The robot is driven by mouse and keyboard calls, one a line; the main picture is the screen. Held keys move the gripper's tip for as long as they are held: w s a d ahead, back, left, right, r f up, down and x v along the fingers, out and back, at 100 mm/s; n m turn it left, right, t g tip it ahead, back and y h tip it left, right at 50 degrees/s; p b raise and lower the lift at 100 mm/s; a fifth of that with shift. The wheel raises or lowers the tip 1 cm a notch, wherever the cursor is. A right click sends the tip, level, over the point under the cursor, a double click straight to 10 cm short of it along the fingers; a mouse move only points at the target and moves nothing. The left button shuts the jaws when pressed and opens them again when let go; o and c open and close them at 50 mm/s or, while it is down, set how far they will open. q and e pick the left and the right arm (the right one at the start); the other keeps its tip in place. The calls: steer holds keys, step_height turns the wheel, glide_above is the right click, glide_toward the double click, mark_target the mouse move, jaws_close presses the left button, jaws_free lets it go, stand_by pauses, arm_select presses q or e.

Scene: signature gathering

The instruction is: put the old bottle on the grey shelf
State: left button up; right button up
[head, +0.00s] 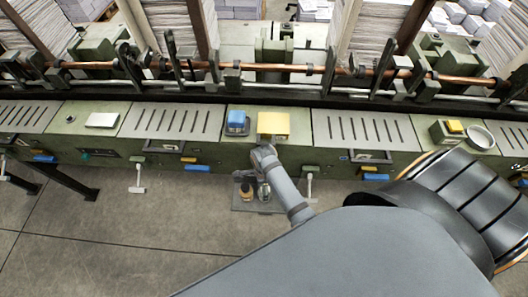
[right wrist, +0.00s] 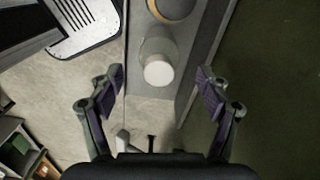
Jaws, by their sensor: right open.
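The grey shelf (head: 238,207) juts out low at the front of the green machine in the head view. An amber bottle (head: 246,190) and a pale, clear-looking bottle (head: 264,192) stand on it side by side. I cannot tell which is the old one. My right arm reaches over the shelf from the lower right. In the right wrist view my right gripper (right wrist: 160,88) is open and empty, with its fingers apart on either side of a pale bottle with a white top (right wrist: 158,72). Contact is not visible. My left gripper is not in view.
A blue item (head: 237,119) and a yellow block (head: 274,124) are on the machine ledge above the shelf. White-handled levers (head: 138,178) hang down at left and right. A round metal dish (head: 480,136) is at the far right. The floor below is clear.

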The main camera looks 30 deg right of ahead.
step_height(320, 180, up, 5)
steer(key=shift+f, duration=0.1)
stand_by(0.6)
